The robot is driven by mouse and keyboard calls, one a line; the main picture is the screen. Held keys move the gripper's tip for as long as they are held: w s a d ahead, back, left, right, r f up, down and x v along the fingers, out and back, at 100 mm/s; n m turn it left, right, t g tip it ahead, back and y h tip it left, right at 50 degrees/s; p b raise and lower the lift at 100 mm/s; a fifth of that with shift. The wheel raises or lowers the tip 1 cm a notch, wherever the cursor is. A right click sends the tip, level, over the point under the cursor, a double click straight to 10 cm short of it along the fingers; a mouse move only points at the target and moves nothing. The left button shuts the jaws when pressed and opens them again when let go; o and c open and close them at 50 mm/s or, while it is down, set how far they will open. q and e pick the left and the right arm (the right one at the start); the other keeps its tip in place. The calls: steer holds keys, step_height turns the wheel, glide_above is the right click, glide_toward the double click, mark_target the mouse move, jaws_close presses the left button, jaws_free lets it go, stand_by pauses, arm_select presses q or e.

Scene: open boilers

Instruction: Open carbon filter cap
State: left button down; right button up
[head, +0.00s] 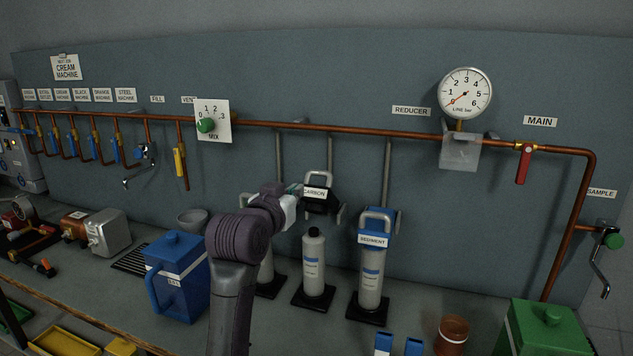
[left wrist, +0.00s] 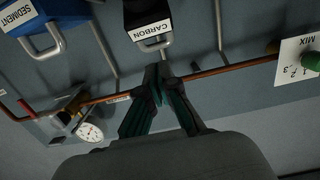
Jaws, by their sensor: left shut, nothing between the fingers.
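The carbon filter cap (head: 322,202) is black with a white CARBON label and a grey loop handle. It sits on the wall pipes, above a grey bottle (head: 313,262) on a black foot. In the left wrist view the cap (left wrist: 146,14) appears upside down at the top, with its handle (left wrist: 152,46) toward my fingers. My left gripper (left wrist: 158,70) is shut and empty, its tips close to the handle in the picture. I cannot tell whether they touch it. In the head view my wrist is just left of the cap and the fingers are mostly hidden.
The blue SEDIMENT filter (head: 372,238) stands right of the carbon one. A copper pipe (head: 350,130) runs along the wall above. A blue jug (head: 178,280) stands left of my arm, and a green box (head: 545,330) is at the front right.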

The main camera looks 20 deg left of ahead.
mark_target(318, 174)
arm_select(q)
steer(key=w+p, duration=0.1)
steer(key=w, duration=0.5)
steer(key=w+p, duration=0.1)
steer(key=w, duration=0.3)
steer(key=shift+d+f+p, duration=0.25)
steer(key=shift+d+p, duration=0.1)
steer(key=shift+w+f, duration=0.15)
steer(key=shift+w, duration=0.5)
arm_select(e)
steer(key=shift+s+d+r, duration=0.1)
steer(key=shift+d+r, duration=0.1)
steer(key=shift+r, duration=0.65)
steer(key=shift+s+d+r, duration=0.1)
steer(key=shift+d+r, duration=0.05)
steer(key=shift+r, duration=0.65)
